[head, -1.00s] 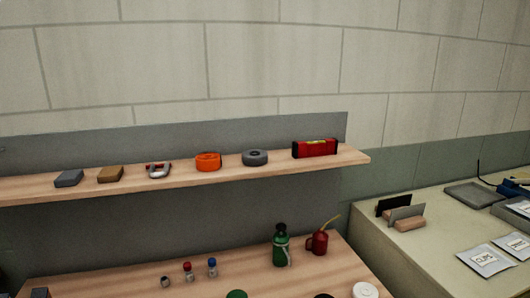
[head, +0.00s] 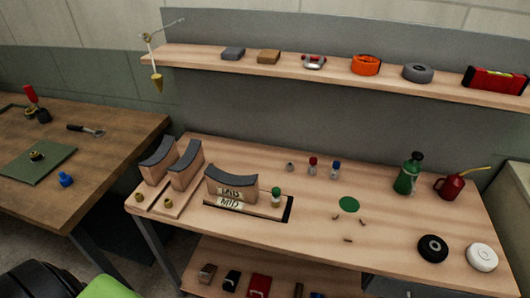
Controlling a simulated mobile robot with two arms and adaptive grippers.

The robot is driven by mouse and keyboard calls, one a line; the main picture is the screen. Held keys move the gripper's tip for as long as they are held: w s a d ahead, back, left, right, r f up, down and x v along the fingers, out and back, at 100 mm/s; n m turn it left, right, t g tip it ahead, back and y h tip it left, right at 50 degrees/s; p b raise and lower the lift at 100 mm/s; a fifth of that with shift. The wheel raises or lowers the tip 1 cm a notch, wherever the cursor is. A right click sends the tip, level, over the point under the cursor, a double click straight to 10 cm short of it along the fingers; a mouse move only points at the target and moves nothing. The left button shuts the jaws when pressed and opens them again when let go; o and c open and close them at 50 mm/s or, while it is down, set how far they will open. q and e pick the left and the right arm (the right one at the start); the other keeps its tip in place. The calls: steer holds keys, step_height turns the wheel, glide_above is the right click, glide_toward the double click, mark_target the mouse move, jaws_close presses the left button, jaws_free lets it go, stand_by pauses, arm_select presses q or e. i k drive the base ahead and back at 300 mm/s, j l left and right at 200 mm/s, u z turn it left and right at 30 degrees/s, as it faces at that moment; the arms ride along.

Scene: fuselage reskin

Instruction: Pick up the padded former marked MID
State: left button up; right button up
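The padded former marked MID (head: 232,188) stands on the workbench, left of its middle. It is a pale wooden block with a dark, concave padded top and a MID label on its front. A second MID label (head: 229,204) shows just below it, on the front of a low wooden base (head: 262,207). Two similar padded formers stand close to its left, a nearer one (head: 186,169) and a farther one (head: 157,162); I see no marks on them. Neither of my grippers is in view.
A shelf (head: 205,65) with several items runs above the bench. A bottle (head: 408,174) and red oil can (head: 450,187) stand at the right. A brown table (head: 110,150) is at the left.

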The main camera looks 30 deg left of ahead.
mark_target(240, 193)
steer(key=u, duration=1)
steer(key=i+l+u, duration=0.1)
steer(key=u, duration=0.15)
steer(key=l+u, duration=0.25)
steer(key=i+l, duration=0.05)
steer(key=l, duration=0.05)
